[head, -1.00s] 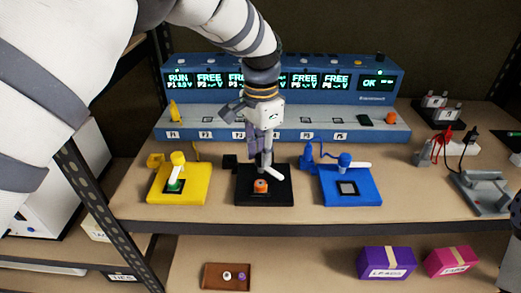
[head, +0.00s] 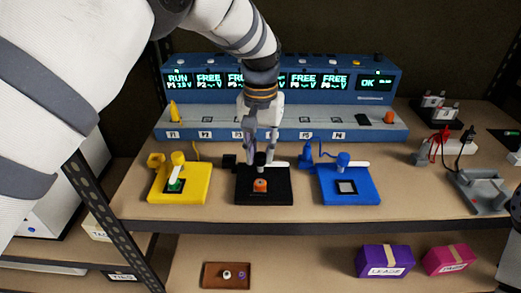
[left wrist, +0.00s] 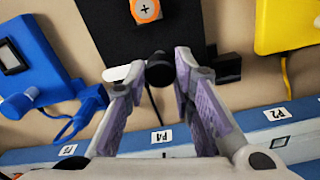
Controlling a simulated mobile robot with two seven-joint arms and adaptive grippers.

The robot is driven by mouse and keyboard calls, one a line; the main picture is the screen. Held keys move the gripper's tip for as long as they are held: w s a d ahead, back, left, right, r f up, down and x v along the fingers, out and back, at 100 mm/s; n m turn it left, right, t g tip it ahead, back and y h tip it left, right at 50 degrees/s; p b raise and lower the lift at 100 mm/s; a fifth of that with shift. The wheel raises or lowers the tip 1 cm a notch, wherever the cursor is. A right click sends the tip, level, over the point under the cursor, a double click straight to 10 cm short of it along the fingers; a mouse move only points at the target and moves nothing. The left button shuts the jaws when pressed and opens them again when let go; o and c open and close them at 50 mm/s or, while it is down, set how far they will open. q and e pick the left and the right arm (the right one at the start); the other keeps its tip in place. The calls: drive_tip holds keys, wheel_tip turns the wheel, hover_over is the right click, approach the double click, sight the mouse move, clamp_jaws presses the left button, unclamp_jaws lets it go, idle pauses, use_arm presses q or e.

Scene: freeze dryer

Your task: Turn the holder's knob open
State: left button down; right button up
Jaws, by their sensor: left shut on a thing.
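The black holder (head: 245,194) is in the middle of the shelf board, with an orange round thing (head: 260,185) seated at its front; both also show at the top of the left wrist view. Behind the orange thing stands a dark round knob (left wrist: 159,70) with a white lever (head: 279,164). The lever points straight right in the head view and left in the left wrist view. My left gripper (head: 262,159) comes down from above, its purple-padded fingers shut on the knob from both sides. My right gripper is not in view.
A yellow holder (head: 196,192) stands to the left and a blue holder (head: 365,192) to the right. Behind is a blue charger unit (head: 220,133) with lit displays. A grey fixture (head: 480,190) is at the far right. Boxes and a brown tray (head: 212,275) lie below.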

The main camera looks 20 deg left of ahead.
sight(260, 155)
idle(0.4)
use_arm(q)
drive_tip(key=c, duration=1.4)
unclamp_jaws()
drive_tip(key=shift+o, duration=0.2)
wheel_tip(260, 155, up, 12)
drive_tip(key=shift+f, duration=0.1)
